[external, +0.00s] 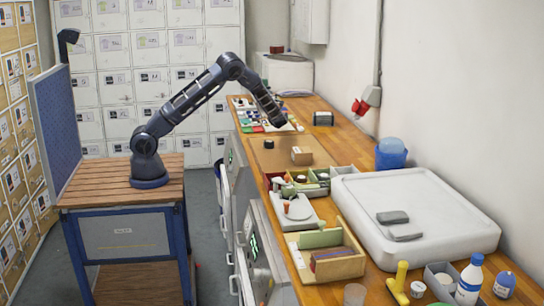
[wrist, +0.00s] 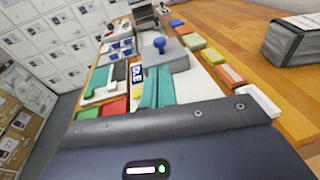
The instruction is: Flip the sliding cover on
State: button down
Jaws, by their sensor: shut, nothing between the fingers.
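My gripper (external: 279,121) is at the end of my arm, low over the far part of the wooden bench, by a board of small coloured parts (external: 255,113). It is shut and empty. In the wrist view its dark body fills the bottom and the fingertips are not clear. Ahead of it there lie a teal ribbed piece (wrist: 158,88) and a grey block with a blue knob (wrist: 166,58). A small black-and-white panel (wrist: 136,74) is left of the teal piece. I cannot tell which part is the sliding cover.
A dark grey box (wrist: 294,42) stands right of the board; it also shows in the external view (external: 323,118). Coloured blocks (wrist: 212,56) line the board's right side. Nearer on the bench are a brown mat (external: 275,152), bins and a large white lid (external: 440,215).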

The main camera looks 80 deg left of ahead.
jog(key=shift+v, duration=1.45)
